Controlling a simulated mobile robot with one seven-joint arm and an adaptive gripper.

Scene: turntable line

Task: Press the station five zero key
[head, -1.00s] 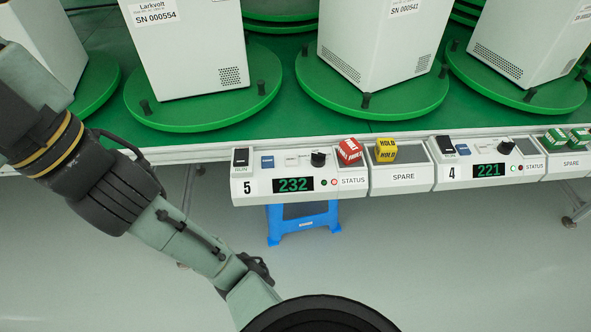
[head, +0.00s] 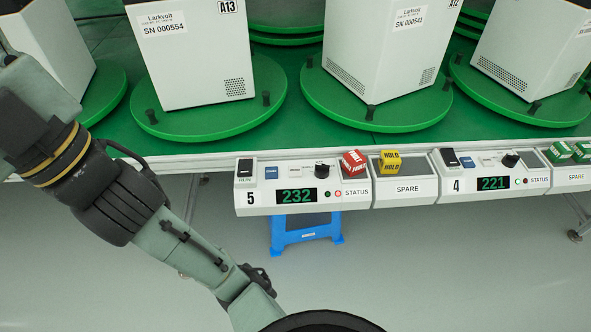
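The station 5 panel (head: 250,197) is on the near edge of the line, left of the picture's middle. It has a black rocker switch (head: 245,166), a blue key (head: 271,172), a white key (head: 294,170) and a black knob (head: 322,168). The lettering on the keys is too small to read, so I cannot tell which is the zero key. Its green display (head: 296,196) reads 232, and the right one of two small lamps (head: 338,193) glows red. My arm comes in from the upper left and runs down to the bottom edge; my gripper is out of view.
A red block (head: 353,162) sits at the panel's right end. A yellow HOLD block (head: 390,161) sits in the spare tray (head: 407,188). The station 4 panel (head: 456,184) reads 221. White machines stand on green turntables (head: 209,119) behind. A blue stool (head: 306,237) stands below.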

